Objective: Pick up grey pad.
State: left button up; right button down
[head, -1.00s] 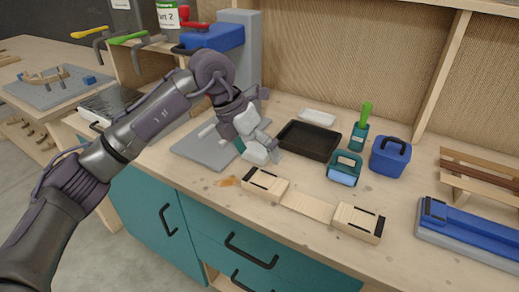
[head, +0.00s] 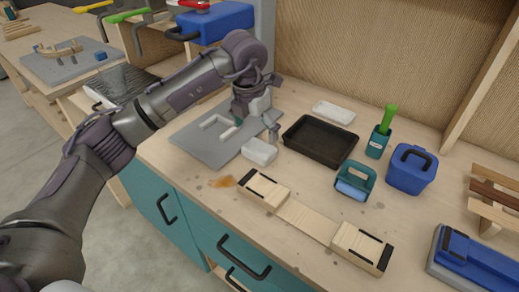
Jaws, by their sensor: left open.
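A pale grey, block-like pad (head: 259,152) lies on the bench at the front right corner of a flat grey board (head: 200,150). My left gripper (head: 257,128) is open above and just behind the pad, fingers pointing down. One finger, with a teal tip, is at the left over the board; the other is at the right, near the pad's back edge. Nothing shows between the fingers. I cannot tell whether a finger touches the pad. My right gripper is not in view.
A black tray (head: 320,142) stands right of the pad, with a white dish (head: 334,111) behind it. A teal holder (head: 355,182), a blue box (head: 411,169) and a wooden form (head: 310,220) are further right and in front. A pale C-shaped piece (head: 212,126) lies on the board.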

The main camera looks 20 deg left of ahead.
aim_at(259, 147)
pick_arm(q)
jog(key=shift+w+d+f, duration=0.1)
jog(key=shift+w+f, duration=0.05)
jog(key=shift+f, duration=0.6)
jog(key=f, duration=0.2)
jog(key=f+p, duration=0.1)
jog(key=f, duration=0.1)
jog(key=shift+w+d+f, duration=0.1)
jog(key=shift+w+d, duration=0.15)
jog(key=shift+w+f, duration=0.1)
jog(key=shift+f, duration=0.3)
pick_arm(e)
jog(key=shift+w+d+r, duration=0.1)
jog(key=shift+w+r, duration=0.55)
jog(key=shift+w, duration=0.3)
pick_arm(q)
jog(key=shift+c, duration=0.2)
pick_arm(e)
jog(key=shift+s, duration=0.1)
pick_arm(q)
jog(key=c, duration=0.7)
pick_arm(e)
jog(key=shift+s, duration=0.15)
pick_arm(q)
jog(key=shift+r, duration=0.2)
